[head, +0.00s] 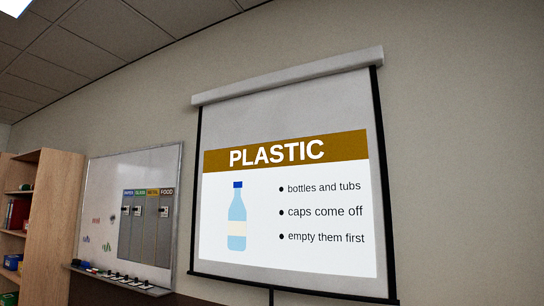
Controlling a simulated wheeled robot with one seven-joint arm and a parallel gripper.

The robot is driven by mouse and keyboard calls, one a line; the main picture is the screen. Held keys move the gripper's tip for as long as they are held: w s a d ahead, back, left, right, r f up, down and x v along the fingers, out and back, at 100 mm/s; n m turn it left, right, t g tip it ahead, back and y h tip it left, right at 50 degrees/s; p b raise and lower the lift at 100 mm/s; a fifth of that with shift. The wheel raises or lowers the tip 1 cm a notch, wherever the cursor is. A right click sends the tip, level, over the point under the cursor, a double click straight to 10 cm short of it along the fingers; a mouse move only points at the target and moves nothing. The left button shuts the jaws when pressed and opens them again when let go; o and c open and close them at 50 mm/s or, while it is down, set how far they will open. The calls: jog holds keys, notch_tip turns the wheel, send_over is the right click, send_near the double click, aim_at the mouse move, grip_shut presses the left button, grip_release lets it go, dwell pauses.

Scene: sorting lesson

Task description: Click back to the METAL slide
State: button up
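The projection screen (240,120) hangs on the wall right of the middle. It shows a slide headed PLASTIC (277,152) in white letters on a brown band. Below the band are a blue bottle picture (237,215) and three lines of text: bottles and tubs, caps come off, empty them first. The METAL slide does not show on the screen. My gripper is not in this view, and no clicker can be made out.
A whiteboard (105,180) on the left carries a chart of coloured, headed columns (150,225), with markers on its ledge (115,278). A wooden shelf (45,225) with books and boxes stands at the far left. The floor is out of view.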

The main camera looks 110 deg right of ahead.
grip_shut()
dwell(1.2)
